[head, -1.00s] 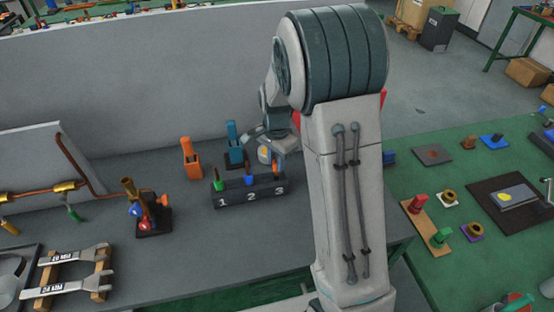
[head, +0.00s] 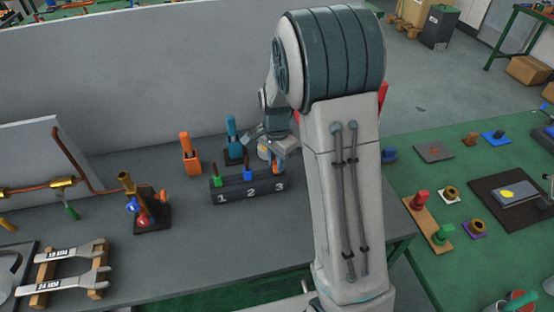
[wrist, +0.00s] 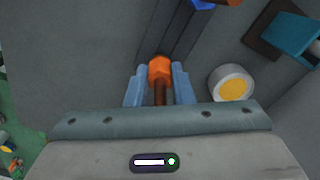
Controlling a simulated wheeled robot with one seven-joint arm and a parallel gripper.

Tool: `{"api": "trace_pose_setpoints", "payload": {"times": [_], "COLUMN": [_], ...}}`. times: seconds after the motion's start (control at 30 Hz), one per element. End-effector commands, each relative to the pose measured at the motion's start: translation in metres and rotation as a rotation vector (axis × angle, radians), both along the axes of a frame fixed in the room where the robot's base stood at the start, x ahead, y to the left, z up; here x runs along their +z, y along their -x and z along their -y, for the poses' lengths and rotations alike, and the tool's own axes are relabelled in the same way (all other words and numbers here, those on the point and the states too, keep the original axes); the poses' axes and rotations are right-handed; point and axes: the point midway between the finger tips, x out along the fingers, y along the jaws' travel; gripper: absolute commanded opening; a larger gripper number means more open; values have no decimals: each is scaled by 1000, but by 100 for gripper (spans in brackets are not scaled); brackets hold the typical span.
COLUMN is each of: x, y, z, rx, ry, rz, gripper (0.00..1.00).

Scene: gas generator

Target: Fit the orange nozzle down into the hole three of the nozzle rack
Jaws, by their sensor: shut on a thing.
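The dark nozzle rack (head: 232,194), marked 1, 2 and 3, stands on the grey bench in the head view. A green nozzle (head: 216,171) stands at hole one and a blue nozzle (head: 247,172) at hole two. My gripper (head: 273,153) is at the hole three end, shut on the orange nozzle (head: 279,166). In the wrist view the orange nozzle (wrist: 160,69), with its copper-brown part, sits between the two pale blue fingers (wrist: 159,90), over or at the rack's end (wrist: 184,32). Hole three is hidden; I cannot tell whether the nozzle is in it.
An orange holder (head: 190,155) and a blue holder (head: 232,140) stand behind the rack. A round white and yellow object (wrist: 232,85) is close to my gripper. A torch stand (head: 150,215) and wrenches (head: 70,266) are to the left. Bench before the rack is clear.

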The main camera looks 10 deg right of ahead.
Motion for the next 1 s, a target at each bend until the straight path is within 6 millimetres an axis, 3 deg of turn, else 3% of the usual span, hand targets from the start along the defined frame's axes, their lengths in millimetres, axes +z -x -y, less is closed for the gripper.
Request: {"api": "trace_pose_setpoints", "payload": {"times": [0.4,0.43,0.5,0.83,1.0], "x": [-11,-10,-10,-7,14], "y": [0,0,0,0,-1], "z": [0,0,0,0,0], "rx": [0,0,0,0,1], "ry": [0,0,0,0,-1], "rz": [0,0,0,1,5], "gripper": [0,29,47,47,47]}}
